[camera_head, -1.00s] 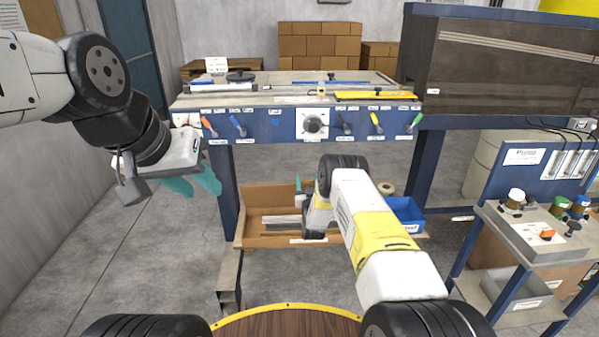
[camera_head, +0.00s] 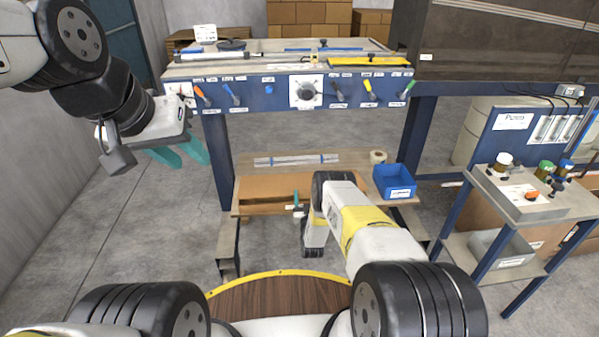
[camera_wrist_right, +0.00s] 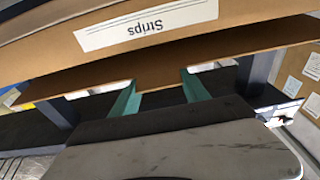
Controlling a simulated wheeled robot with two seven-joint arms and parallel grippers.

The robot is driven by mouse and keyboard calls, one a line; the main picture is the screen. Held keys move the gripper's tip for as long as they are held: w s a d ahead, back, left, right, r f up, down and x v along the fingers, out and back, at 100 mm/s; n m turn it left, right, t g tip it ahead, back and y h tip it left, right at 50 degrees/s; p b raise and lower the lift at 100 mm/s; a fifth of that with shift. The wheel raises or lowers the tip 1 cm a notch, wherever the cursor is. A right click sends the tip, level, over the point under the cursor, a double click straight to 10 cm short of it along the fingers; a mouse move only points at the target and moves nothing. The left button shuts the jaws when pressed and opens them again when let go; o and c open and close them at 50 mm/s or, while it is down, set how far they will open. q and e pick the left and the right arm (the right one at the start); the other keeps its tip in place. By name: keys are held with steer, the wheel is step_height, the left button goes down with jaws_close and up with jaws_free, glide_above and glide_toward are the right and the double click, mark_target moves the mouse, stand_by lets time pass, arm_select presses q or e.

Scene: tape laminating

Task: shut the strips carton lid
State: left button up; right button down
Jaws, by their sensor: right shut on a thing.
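The strips carton (camera_head: 240,209) is a low brown box on the lower shelf under the bench. Its lid (camera_head: 270,186) is partly lowered, with a dark gap beneath it at the left front. In the right wrist view, the carton's "Strips" label (camera_wrist_right: 150,25) appears upside down above the brown lid panel (camera_wrist_right: 120,70). My right gripper (camera_wrist_right: 160,92) is shut on the lid, its teal fingers meeting the panel's edge. In the head view my right gripper (camera_head: 296,201) is at the lid's right part, largely hidden by my arm. My left gripper (camera_head: 180,153) is open and empty, left of the bench.
Clear strips (camera_head: 297,160) lie on the shelf behind the carton. A tape roll (camera_head: 378,157) and a blue bin (camera_head: 395,183) stand to the right. The bench (camera_head: 290,95) overhangs the shelf. A side cart (camera_head: 520,205) stands at right.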

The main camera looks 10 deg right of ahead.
steer(key=shift+s+f, duration=0.25)
steer(key=shift+f, duration=0.95)
steer(key=c, duration=0.5)
jaws_free()
steer(key=shift+w+r, duration=0.1)
steer(key=s, duration=0.5)
steer(key=s+f, duration=0.1)
steer(key=s, duration=0.1)
steer(key=shift+s, duration=0.4)
